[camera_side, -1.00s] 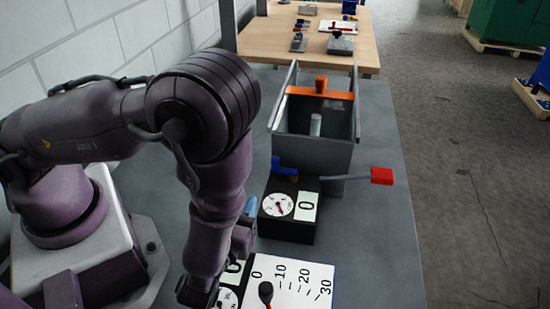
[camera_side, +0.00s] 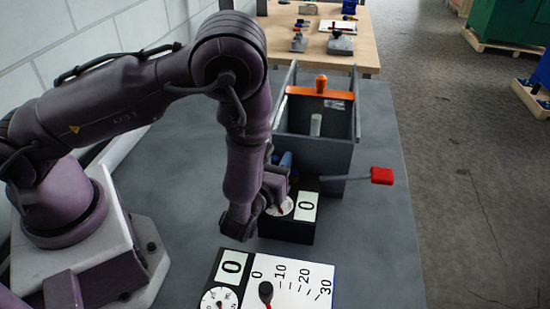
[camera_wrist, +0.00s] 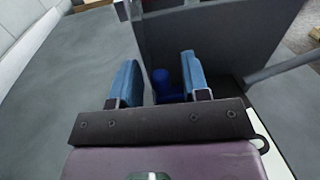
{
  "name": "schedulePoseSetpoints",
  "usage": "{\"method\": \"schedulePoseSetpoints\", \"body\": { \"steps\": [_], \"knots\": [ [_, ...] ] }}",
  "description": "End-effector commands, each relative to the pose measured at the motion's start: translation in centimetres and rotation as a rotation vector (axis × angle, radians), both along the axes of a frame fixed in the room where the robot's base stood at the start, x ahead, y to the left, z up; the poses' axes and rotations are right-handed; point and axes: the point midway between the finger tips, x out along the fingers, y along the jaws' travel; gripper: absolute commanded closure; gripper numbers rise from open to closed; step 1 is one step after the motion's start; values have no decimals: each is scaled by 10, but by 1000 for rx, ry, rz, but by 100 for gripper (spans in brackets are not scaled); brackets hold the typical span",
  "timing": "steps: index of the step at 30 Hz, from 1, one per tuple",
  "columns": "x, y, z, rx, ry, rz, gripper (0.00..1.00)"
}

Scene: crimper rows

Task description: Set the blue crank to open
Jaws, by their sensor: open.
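The dark blue crank (camera_wrist: 165,86) shows in the wrist view between the two light blue fingers of my gripper (camera_wrist: 160,72). The fingers are apart, and I cannot tell whether either touches the crank. In the side view my gripper (camera_side: 284,164) is over the rear of a black box (camera_side: 285,229), where it hides most of the crank. The crank's setting cannot be read from these views.
A grey open bin (camera_side: 315,149) with an orange bar (camera_side: 321,92) stands just behind the black box. A lever with a red end (camera_side: 381,175) sticks out right. A white scale plate (camera_side: 290,281) with a black-knobbed pointer lies in front, beside another panel reading 0 (camera_side: 232,267).

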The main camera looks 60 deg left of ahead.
Motion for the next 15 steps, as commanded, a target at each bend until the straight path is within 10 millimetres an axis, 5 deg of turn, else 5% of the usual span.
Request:
{"method": "schedulePoseSetpoints", "body": {
  "steps": [10,15],
  "knots": [
    [4,3,0,1,1,0,58],
    [4,3,0,1,1,0,94]
  ]
}}
